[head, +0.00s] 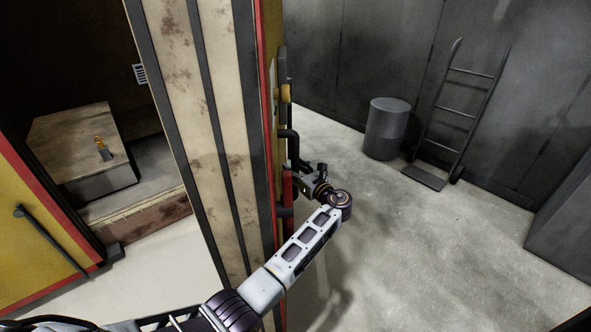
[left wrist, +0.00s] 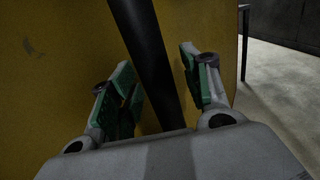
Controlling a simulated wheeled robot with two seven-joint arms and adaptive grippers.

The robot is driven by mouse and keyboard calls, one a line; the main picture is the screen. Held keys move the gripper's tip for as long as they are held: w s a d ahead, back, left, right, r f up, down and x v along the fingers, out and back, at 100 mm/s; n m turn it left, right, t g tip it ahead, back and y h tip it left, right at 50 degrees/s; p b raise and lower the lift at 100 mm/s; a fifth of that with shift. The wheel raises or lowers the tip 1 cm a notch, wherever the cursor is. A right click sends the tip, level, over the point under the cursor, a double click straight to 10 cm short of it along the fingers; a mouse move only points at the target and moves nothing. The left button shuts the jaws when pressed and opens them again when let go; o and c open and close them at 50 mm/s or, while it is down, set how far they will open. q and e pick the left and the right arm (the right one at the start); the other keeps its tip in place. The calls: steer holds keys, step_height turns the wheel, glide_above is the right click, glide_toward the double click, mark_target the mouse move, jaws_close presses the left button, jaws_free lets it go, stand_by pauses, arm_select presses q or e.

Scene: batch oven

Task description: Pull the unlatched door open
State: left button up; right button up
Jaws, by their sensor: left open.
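The door (head: 215,120) stands open in the middle of the head view, seen almost edge-on, with stained cream panels, dark strips and a red-edged yellow outer face. My left arm reaches past its right side. My left gripper (head: 302,180) is beside the outer face, near dark handle fittings, small and partly hidden in this view. In the left wrist view a dark handle bar (left wrist: 148,55) runs between the two green-padded fingers of my left gripper (left wrist: 158,90), with the yellow face behind it. The fingers are apart; I cannot tell whether either touches the bar. My right gripper is not in view.
A second yellow door (head: 35,225) with a dark handle is at far left. A grey drum (head: 387,130) and hand truck (head: 457,115) stand at the back wall. The floor at right is clear.

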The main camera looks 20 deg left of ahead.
arm_select(q)
steer(key=shift+v, duration=3.75)
